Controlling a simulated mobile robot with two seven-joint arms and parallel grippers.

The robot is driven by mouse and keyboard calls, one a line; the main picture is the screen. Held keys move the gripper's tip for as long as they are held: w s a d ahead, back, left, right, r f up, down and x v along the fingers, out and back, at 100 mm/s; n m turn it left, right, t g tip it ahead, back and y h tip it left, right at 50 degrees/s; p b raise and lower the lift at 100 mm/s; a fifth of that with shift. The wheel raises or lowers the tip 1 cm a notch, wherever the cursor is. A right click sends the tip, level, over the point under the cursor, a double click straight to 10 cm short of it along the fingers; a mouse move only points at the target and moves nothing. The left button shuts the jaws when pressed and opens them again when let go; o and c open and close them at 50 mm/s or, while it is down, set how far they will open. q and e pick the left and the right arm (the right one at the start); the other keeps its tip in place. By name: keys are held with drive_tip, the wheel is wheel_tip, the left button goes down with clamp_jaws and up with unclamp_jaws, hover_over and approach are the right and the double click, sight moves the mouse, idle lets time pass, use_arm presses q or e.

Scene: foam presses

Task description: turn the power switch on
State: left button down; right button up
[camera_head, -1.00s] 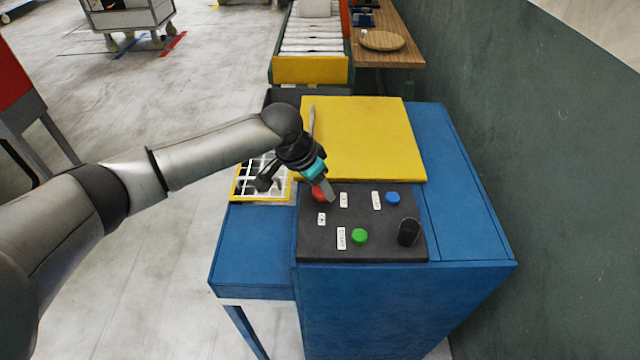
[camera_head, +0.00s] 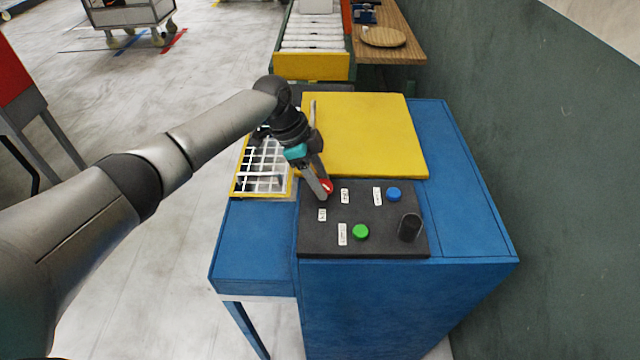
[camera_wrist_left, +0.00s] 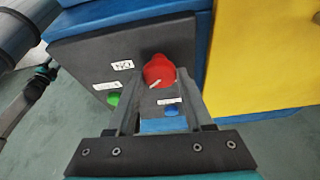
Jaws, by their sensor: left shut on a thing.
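The power switch is a red round knob (camera_head: 327,187) with a white line on it, at the far left corner of the dark control panel (camera_head: 384,240). It shows large in the left wrist view (camera_wrist_left: 158,70), the white line slanting. My left gripper (camera_head: 325,190) reaches down to the knob from the far left. Its two fingers are shut on the knob, one on each side, and partly hide it in the head view. A dark part with a teal band, likely my right gripper (camera_wrist_left: 42,74), shows small at the left edge of the wrist view; its jaws are unclear.
The panel also bears a green button (camera_head: 361,232), a blue button (camera_head: 394,194), a black cylindrical knob (camera_head: 409,228) and white labels. A yellow plate (camera_head: 365,135) lies behind the panel. A white grid tray (camera_head: 262,165) stands left of it. A green wall (camera_head: 530,150) is on the right.

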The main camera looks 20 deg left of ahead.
use_arm(q)
drive_tip(key=m+g+b, duration=0.1)
drive_tip(key=m, duration=0.1)
drive_tip(key=m+b, duration=0.2)
drive_tip(key=shift+w+d+f+m+g+b, duration=0.1)
drive_tip(key=shift+w+f+m+g+b, duration=0.05)
drive_tip(key=shift+m+g+b, duration=0.2)
drive_tip(key=shift+m+g+y+b, duration=0.3)
drive_tip(key=shift+m+g+b, duration=0.35)
drive_tip(key=shift+m+b, duration=0.9)
drive_tip(key=shift+c, duration=1.4)
unclamp_jaws()
drive_tip(key=shift+r, duration=0.25)
